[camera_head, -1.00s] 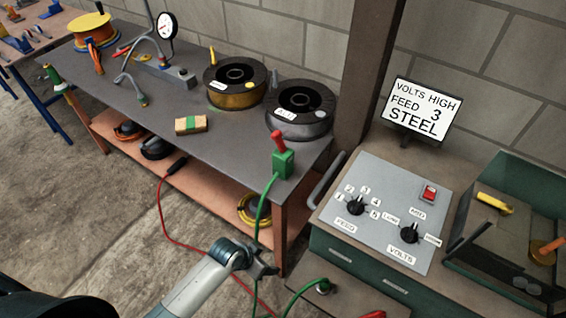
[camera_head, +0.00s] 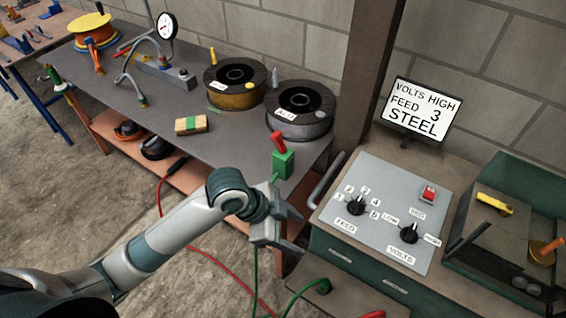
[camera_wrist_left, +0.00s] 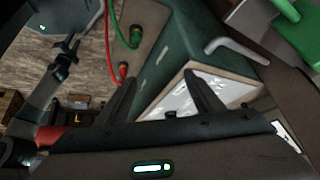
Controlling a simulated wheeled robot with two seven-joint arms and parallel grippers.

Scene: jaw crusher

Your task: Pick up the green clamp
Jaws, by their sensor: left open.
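The green clamp (camera_head: 283,163) is a green block with a red handle. It stands at the front right corner of the grey bench, with a green cable below it. In the left wrist view part of the green clamp (camera_wrist_left: 303,35) shows at the top right corner, cut off by the edge. My left gripper (camera_head: 296,231) is open and empty, below and in front of the clamp and not touching it. Its two dark fingers (camera_wrist_left: 160,82) show apart in the wrist view. A dark tip at the left there may be my right gripper (camera_wrist_left: 67,47); its jaws are unclear.
The grey bench (camera_head: 228,150) holds two wire spools (camera_head: 300,112), a dial gauge (camera_head: 166,27) and a small wooden block (camera_head: 191,124). The welder panel (camera_head: 382,215) and its handle (camera_head: 327,180) stand close right of the clamp. Red and green cables hang below.

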